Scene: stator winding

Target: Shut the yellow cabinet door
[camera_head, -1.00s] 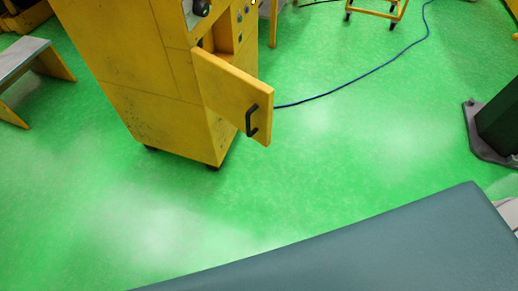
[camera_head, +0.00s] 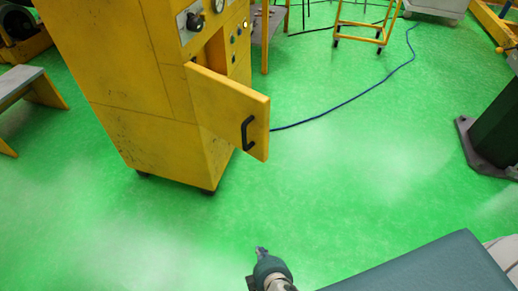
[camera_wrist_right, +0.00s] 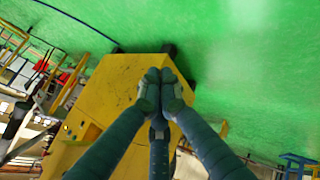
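The yellow cabinet (camera_head: 120,70) stands on the green floor at upper left in the head view. Its yellow door (camera_head: 222,98) is swung open, sticking out to the right, with a dark opening behind it. A black handle (camera_head: 247,132) is on the door near its free edge. My right gripper (camera_head: 261,250) is at the bottom of the head view, well apart from the door and handle. In the right wrist view its fingertips (camera_wrist_right: 162,82) are together, with nothing seen between them, in front of the cabinet (camera_wrist_right: 115,90). My left gripper is not in view.
Gauges and knobs (camera_head: 218,5) are on the cabinet above the door. A blue cable (camera_head: 350,98) runs over the floor behind the door. A yellow cart (camera_head: 362,25) stands at the back, a grey-topped step (camera_head: 22,82) at left. The floor before the cabinet is clear.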

